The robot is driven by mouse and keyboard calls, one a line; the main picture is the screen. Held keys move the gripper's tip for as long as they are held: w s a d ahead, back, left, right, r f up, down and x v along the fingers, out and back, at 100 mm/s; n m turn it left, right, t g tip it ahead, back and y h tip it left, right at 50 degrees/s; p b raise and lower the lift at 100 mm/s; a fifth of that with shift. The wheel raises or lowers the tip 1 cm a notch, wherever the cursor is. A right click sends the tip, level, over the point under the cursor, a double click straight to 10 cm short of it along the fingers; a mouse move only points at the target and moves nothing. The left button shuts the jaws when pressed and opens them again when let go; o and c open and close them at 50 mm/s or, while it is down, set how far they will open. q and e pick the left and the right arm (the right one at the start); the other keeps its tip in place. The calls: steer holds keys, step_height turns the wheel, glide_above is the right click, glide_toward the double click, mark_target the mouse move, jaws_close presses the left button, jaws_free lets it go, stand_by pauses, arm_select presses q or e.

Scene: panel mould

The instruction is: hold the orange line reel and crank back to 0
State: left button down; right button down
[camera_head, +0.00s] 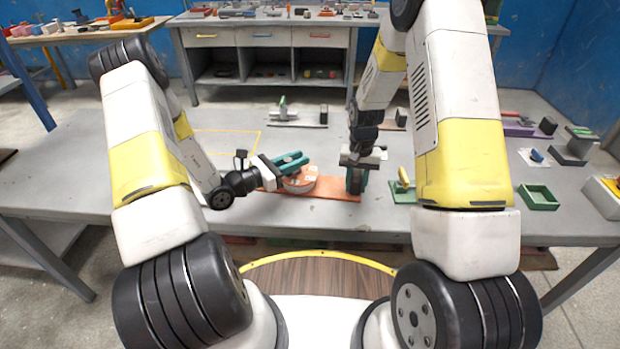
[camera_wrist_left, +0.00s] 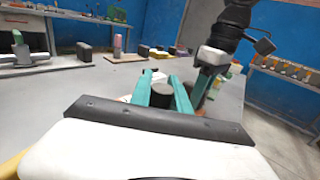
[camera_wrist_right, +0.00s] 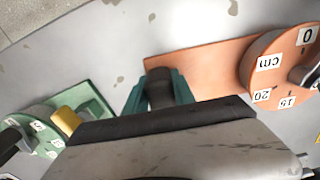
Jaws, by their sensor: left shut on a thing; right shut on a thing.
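The orange line reel lies on the grey table. Its flat orange base (camera_head: 335,188) runs to the right of its round drum (camera_head: 300,185). In the right wrist view the drum (camera_wrist_right: 270,70) bears labels "0", "cm", "15" and "20"; a dark and grey part covers its right side. My left gripper (camera_head: 291,162) is over the drum, its teal fingers shut on a dark upright knob (camera_wrist_left: 162,93). My right gripper (camera_head: 356,180) points down at the base's right end, shut on a dark post (camera_wrist_right: 159,88). I cannot tell which number the reel is set to.
A green reel (camera_head: 403,190) with a yellow part stands just right of my right gripper. A green open tray (camera_head: 539,197) and other small fixtures lie further right. A yellow outline (camera_head: 228,130) marks the table behind. The left of the table is mostly clear.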

arm_select(q)
steer(key=n+t+y, duration=0.1)
steer(key=t+y, duration=0.1)
steer(key=n+t+y, duration=0.1)
steer(key=n, duration=0.1)
steer(key=shift+d+n+t+y, duration=0.3)
steer(key=shift+d+t+y, duration=0.05)
steer(key=shift+t+y, duration=0.05)
steer(key=shift+d+n+t+y, duration=0.1)
steer(key=shift+n+t+y, duration=0.7)
steer(key=shift+y, duration=0.5)
steer(key=c, duration=1.2)
jaws_free()
steer(key=shift+c, duration=0.2)
steer(key=v, duration=0.7)
steer(key=shift+s, duration=0.25)
